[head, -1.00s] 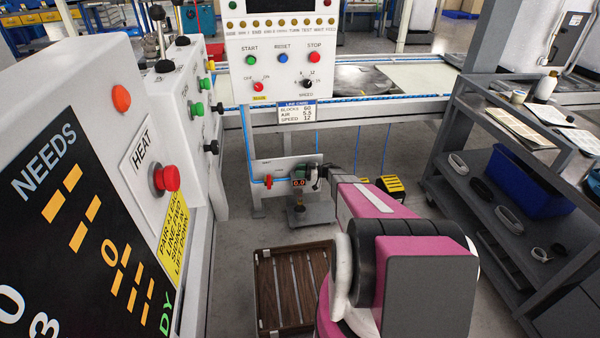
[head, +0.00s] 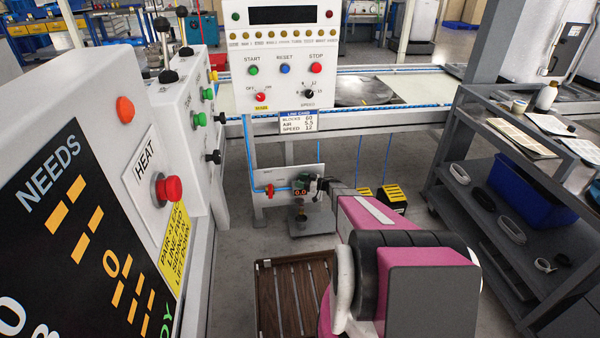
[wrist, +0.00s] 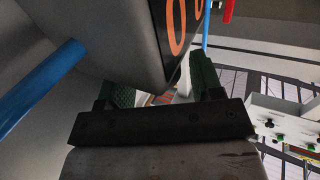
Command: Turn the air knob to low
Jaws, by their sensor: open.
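A small panel (head: 272,181) under the conveyor carries a red valve handle (head: 269,190) and a dark gauge (head: 300,191) reading 0.0 in orange. No low marking is legible, and I cannot make out the air knob for certain. My gripper (head: 317,186) is small and partly hidden at the gauge's right side. In the wrist view my gripper (wrist: 163,87) is open, with green pads on both fingers. The gauge (wrist: 130,35) fills the upper middle there, very close to the fingers, and hides part of the gap. I cannot tell whether they touch.
A blue hose (wrist: 40,85) runs close by at the left of the wrist view. Above the panel stands a control box (head: 283,80) with START, RESET and STOP buttons. A grey shelf cart (head: 470,215) stands at right.

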